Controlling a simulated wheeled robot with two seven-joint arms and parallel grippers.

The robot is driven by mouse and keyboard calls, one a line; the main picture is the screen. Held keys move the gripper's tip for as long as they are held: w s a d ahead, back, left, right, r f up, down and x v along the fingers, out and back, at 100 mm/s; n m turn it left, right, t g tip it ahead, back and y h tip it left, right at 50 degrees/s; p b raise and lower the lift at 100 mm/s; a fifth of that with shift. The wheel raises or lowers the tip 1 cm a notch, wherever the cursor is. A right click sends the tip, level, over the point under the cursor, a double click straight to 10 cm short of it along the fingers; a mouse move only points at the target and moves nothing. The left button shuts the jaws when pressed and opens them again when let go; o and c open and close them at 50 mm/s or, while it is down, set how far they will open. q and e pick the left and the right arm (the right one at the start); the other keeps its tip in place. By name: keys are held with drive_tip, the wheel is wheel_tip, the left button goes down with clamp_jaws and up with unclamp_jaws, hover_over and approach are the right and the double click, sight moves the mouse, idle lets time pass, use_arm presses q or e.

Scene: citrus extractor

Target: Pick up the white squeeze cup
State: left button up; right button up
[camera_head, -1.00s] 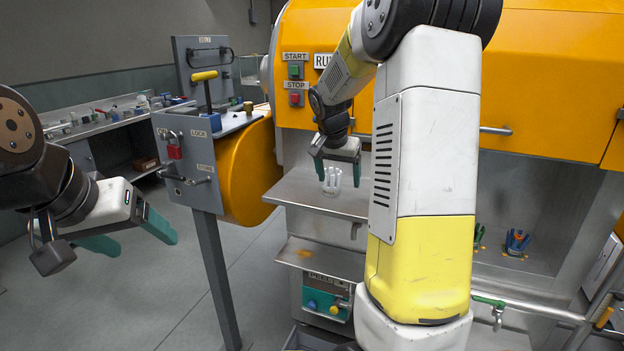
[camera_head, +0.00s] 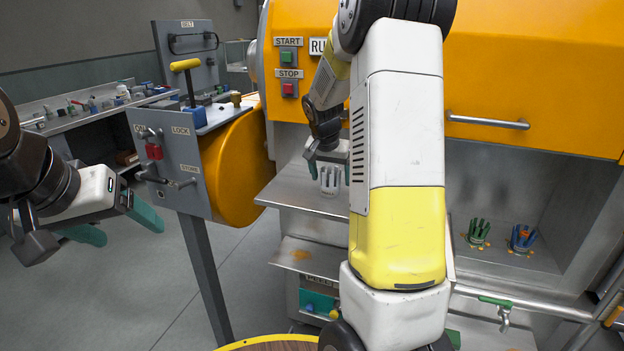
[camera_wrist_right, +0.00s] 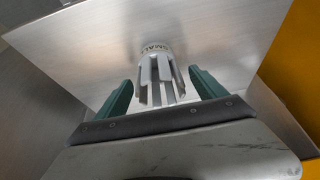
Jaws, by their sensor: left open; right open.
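The white squeeze cup (camera_head: 330,181) stands on a metal shelf of the orange machine, its finger-like prongs pointing up. In the right wrist view the cup (camera_wrist_right: 160,78) sits between and beyond the two green fingertips, with clear space on both sides and lettering on its base. My right gripper (camera_head: 328,170) is open above and around the cup's upper part; it also shows in the right wrist view (camera_wrist_right: 160,95). Part of the shelf is hidden by my right arm. My left gripper (camera_head: 128,222) is open and empty at the far left, well away from the cup.
The metal shelf (camera_head: 287,191) has bare room left of the cup. A green cup (camera_head: 478,233) and a blue cup (camera_head: 522,238) stand in the recess at right. A grey control panel (camera_head: 178,150) with levers stands left. A round table edge (camera_head: 262,344) shows at the bottom.

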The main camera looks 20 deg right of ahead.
drive_tip(key=shift+x, duration=0.95)
drive_tip(key=c, duration=1.5)
drive_tip(key=shift+c, duration=0.2)
drive_tip(key=shift+r, duration=0.2)
